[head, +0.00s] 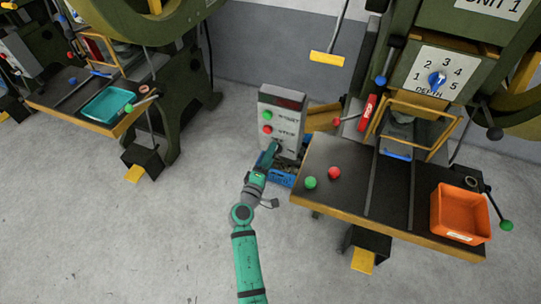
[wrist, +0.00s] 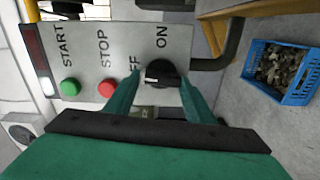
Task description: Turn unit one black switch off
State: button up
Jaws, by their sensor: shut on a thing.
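The black switch (wrist: 165,72) is a round knob on a grey control box (wrist: 115,40), between the words OFF and ON in the wrist view. A small white mark shows on its left side, toward OFF. My gripper (wrist: 160,88) has one green finger on each side of the knob and is shut on it. In the head view, my gripper (head: 271,156) reaches the lower front of the control box (head: 267,99) and largely hides the switch. The box stands left of the press labelled UNIT 1 (head: 493,6).
A green START button (wrist: 69,87) and a red STOP button (wrist: 107,88) sit left of the switch. A blue crate (wrist: 291,97) of metal pieces is at right. The press table (head: 340,180) holds an orange bin (head: 460,212).

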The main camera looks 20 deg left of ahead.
jog(key=shift+a+n, duration=0.2)
jog(key=shift+n, duration=0.4)
jog(key=o, duration=1)
jog(key=shift+o, duration=0.2)
jog(key=s, duration=1.1)
jog(key=shift+a, duration=0.15)
jog(key=shift+w, duration=0.2)
